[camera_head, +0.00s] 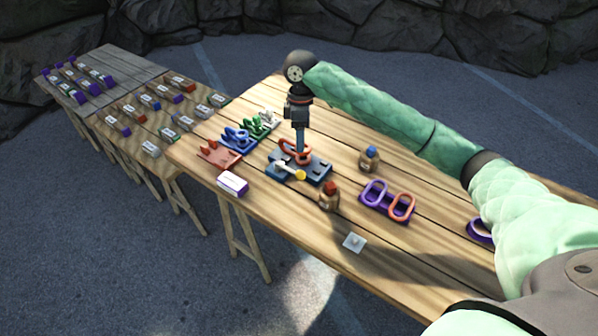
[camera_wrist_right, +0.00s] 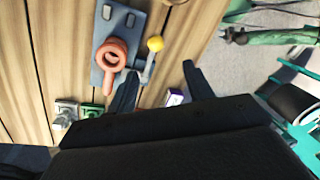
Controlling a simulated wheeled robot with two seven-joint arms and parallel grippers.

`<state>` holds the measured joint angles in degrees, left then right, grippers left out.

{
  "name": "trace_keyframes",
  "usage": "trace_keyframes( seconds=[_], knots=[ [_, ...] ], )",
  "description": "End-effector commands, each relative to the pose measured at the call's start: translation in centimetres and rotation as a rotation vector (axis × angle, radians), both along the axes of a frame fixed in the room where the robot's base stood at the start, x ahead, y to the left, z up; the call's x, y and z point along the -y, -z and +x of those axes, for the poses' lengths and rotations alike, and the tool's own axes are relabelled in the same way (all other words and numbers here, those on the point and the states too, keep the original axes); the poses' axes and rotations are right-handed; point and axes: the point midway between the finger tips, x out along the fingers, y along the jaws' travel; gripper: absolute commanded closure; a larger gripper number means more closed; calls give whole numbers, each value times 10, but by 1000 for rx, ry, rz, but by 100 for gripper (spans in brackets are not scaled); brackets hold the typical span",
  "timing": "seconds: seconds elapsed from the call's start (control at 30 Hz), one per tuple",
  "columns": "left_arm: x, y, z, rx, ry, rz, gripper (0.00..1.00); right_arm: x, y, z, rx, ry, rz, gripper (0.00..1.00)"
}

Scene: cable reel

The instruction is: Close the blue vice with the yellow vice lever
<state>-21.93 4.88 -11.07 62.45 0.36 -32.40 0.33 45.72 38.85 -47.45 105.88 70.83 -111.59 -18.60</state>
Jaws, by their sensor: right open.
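The blue vice (camera_head: 318,170) stands on the wooden table with an orange ring-shaped piece (camera_head: 296,150) on it. It also shows in the right wrist view (camera_wrist_right: 121,20), with the orange piece (camera_wrist_right: 112,55). The vice lever is a pale bar with a yellow knob (camera_head: 300,175) at the front of the vice; the knob also shows in the wrist view (camera_wrist_right: 155,44). My right gripper (camera_head: 301,148) points down over the vice. In the wrist view it is open (camera_wrist_right: 159,72), one finger close to the orange piece and lever, the other off to the right. Contact cannot be told. My left gripper is not in view.
Red, blue, green and grey holders (camera_head: 237,138) stand left of the vice. A purple-white box (camera_head: 232,184), a red-topped bottle (camera_head: 329,196) and a blue-topped bottle (camera_head: 369,159) are nearby. A purple tray with rings (camera_head: 388,203) lies right. The front table edge is mostly clear.

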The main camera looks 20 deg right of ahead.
Motion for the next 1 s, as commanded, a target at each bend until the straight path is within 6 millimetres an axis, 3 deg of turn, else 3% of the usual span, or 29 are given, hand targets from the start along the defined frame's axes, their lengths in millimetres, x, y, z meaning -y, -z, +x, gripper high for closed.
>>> trace_keyframes(
  seconds=[0.17,0.3,0.53,0.67,1.0],
  knots=[
    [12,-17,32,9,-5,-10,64,0,27,0,0,0,0,48],
    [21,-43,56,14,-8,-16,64,0,43,0,0,0,0,48],
    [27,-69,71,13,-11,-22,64,0,51,0,0,0,0,48],
    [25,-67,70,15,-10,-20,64,0,57,-2,0,1,0,48],
    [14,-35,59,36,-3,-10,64,-3,103,-11,-2,1,0,48]
  ],
)
